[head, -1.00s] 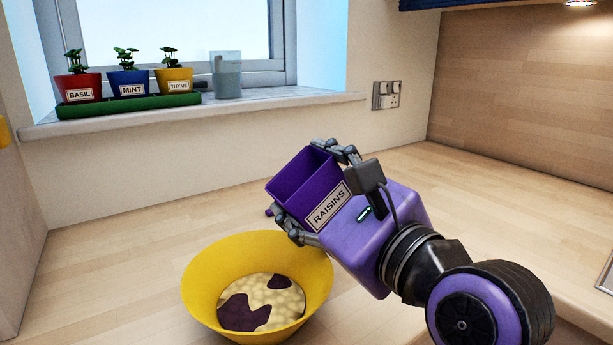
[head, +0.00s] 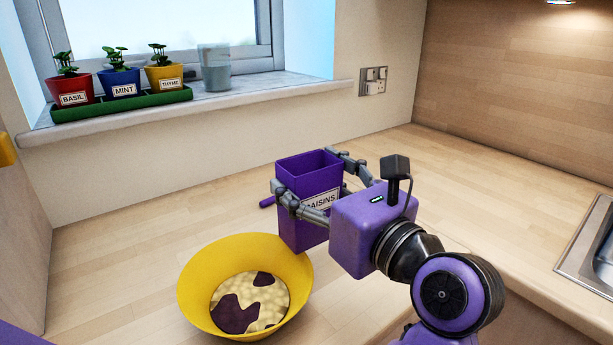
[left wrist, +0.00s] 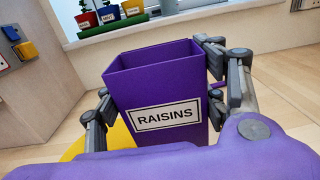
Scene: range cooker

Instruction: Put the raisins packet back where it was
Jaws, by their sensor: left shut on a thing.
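The raisins packet (head: 309,181) is a tall purple open-topped box with a white RAISINS label. It stands roughly upright, just behind and right of the yellow bowl (head: 195,280) in the head view. My left gripper (head: 318,190) is shut on it, one finger on each side. In the left wrist view the packet (left wrist: 165,90) fills the middle, label towards me, with fingers on both sides. I cannot tell whether its base touches the counter. The bowl holds a pale lumpy mass with dark purple patches. My right gripper is not in view.
A small purple stick-like thing (head: 267,201) lies on the wooden counter (head: 130,240) behind the packet. Potted herbs in a green tray (head: 120,104) and a glass (head: 215,70) stand on the windowsill. A sink (head: 590,245) is at the right. The counter behind is mostly clear.

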